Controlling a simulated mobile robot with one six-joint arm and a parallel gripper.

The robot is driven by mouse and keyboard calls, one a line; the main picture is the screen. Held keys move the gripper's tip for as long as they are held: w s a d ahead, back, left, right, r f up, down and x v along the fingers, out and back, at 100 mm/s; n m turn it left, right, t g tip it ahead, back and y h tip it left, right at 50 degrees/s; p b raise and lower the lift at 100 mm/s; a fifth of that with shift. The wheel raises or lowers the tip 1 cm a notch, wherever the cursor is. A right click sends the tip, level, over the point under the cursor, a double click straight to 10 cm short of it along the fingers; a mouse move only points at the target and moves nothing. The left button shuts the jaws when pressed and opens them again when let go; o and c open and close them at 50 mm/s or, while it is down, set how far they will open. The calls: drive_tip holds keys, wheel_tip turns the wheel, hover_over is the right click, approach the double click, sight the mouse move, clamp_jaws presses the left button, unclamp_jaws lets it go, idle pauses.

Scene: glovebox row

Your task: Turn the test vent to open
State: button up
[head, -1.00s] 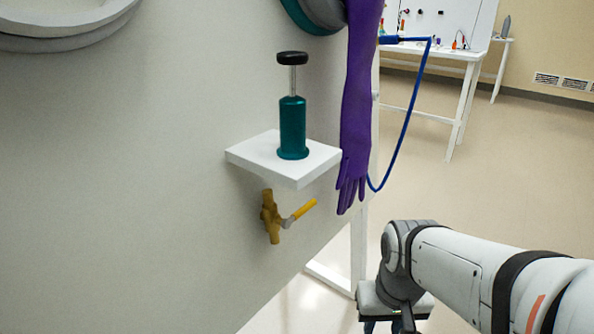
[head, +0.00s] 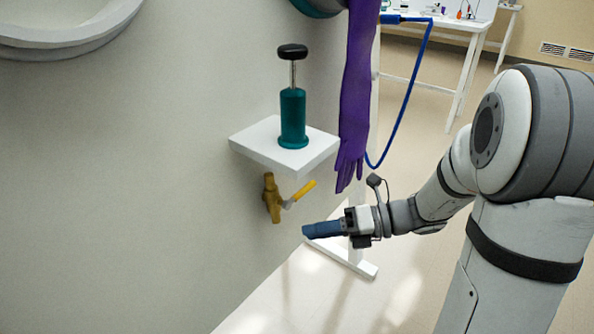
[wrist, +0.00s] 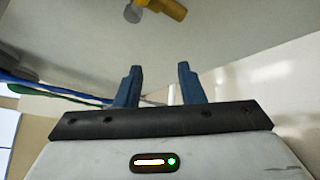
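The test vent (head: 271,197) is a brass valve on the pale panel wall, below a small white shelf. Its yellow lever handle (head: 302,192) sticks out to the right and slightly upward. In the wrist view the yellow handle (wrist: 172,8) shows at the top edge, cut off by the frame. My gripper (head: 308,231) is below and slightly right of the handle, apart from it. In the wrist view my gripper's two blue fingers (wrist: 157,85) stand apart with nothing between them.
A teal cylinder (head: 293,120) with a black knob stands on the white shelf (head: 262,148) just above the valve. A purple glove (head: 355,100) hangs to the right, beside a blue hose (head: 410,95). Open floor lies right of the panel.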

sight(302, 190)
drive_tip(key=w+d+r+m+t+y, duration=0.3)
drive_tip(key=w+m+t, duration=0.2)
drive_tip(key=w+m, duration=0.3)
drive_tip(key=shift+m, duration=0.5)
drive_tip(key=x, duration=0.2)
drive_tip(key=b+x, duration=0.1)
drive_tip(key=x, duration=0.1)
drive_tip(key=s+b+x, duration=0.1)
drive_tip(key=x, duration=0.1)
drive_tip(key=shift+a+f, duration=0.1)
drive_tip(key=shift+a, duration=0.25)
drive_tip(key=shift+w+a, duration=0.15)
drive_tip(key=shift+a, duration=0.35)
clamp_jaws()
